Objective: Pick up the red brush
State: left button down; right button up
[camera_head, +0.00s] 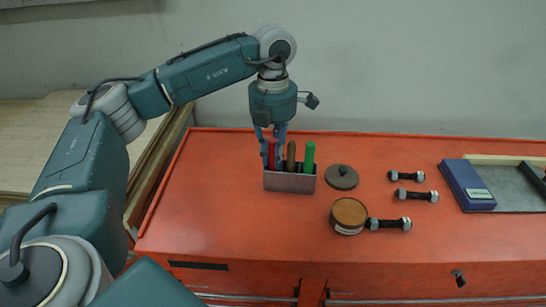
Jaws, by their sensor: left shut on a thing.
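The red brush (272,153) stands upright in a grey metal holder (290,183) on the orange workbench. A brown brush (291,156) and a green brush (309,157) stand beside it to the right in the same holder. My left gripper (272,150) reaches down from above and is shut on the red brush, with a finger on each side of its handle. The lower end of the red brush is hidden inside the holder. My right gripper is not in view.
A round dark lid (342,177) and an open round tin (348,215) lie right of the holder. Several bolts (406,176) lie farther right, by a blue box (466,185) and a grey tray (515,188). The bench's left part (205,200) is clear.

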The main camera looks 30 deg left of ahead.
aim_at(274, 139)
pick_arm(q)
notch_tip(274, 139, up, 7)
jog(key=shift+w+f+b, duration=0.1)
jog(key=shift+b, duration=0.55)
notch_tip(274, 139, up, 13)
jog(key=p, duration=0.2)
jog(key=shift+p, duration=0.4)
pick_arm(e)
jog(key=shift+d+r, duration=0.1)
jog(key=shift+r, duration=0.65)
pick_arm(q)
jog(key=shift+f, duration=0.1)
dwell(0.5)
